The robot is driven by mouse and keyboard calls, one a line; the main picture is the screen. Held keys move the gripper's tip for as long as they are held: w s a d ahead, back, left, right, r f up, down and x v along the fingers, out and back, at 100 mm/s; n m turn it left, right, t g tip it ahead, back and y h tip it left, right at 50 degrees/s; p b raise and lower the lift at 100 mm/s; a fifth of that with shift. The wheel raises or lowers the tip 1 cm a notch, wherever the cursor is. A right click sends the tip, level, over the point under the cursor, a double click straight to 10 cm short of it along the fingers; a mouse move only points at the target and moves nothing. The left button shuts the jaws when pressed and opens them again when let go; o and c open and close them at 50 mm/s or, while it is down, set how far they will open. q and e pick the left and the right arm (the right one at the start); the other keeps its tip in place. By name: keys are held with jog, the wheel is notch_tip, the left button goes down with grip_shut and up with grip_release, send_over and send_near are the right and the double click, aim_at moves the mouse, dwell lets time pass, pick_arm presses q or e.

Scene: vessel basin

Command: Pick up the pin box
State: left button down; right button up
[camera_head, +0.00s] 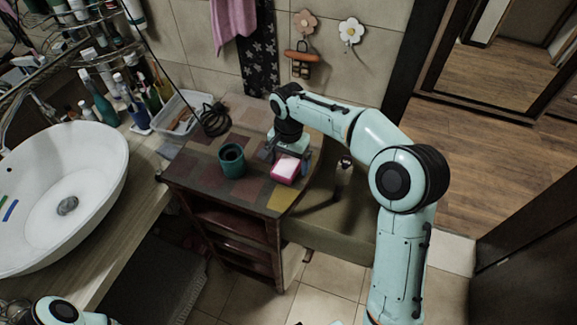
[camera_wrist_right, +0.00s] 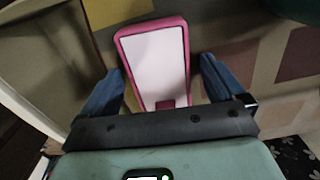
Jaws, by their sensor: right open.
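The pin box (camera_head: 286,170) is a small pink box with a white top. It sits on the patchwork-topped cabinet (camera_head: 262,197), near its right side. In the right wrist view the pin box (camera_wrist_right: 155,62) lies between the two blue fingers of my right gripper (camera_wrist_right: 161,72). The fingers are spread, with a gap on each side of the box. In the head view my right gripper (camera_head: 287,161) reaches down over the back of the box. My left gripper is out of view; only part of my left arm shows at the bottom left.
A teal cup (camera_head: 232,161) stands just left of the box. A black coiled cable (camera_head: 214,118) and a clear tray (camera_head: 178,118) lie behind it. A small bottle (camera_head: 344,171) stands to the right. A white basin (camera_head: 60,190) is at the far left.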

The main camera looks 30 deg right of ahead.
jog(key=c, duration=1.2)
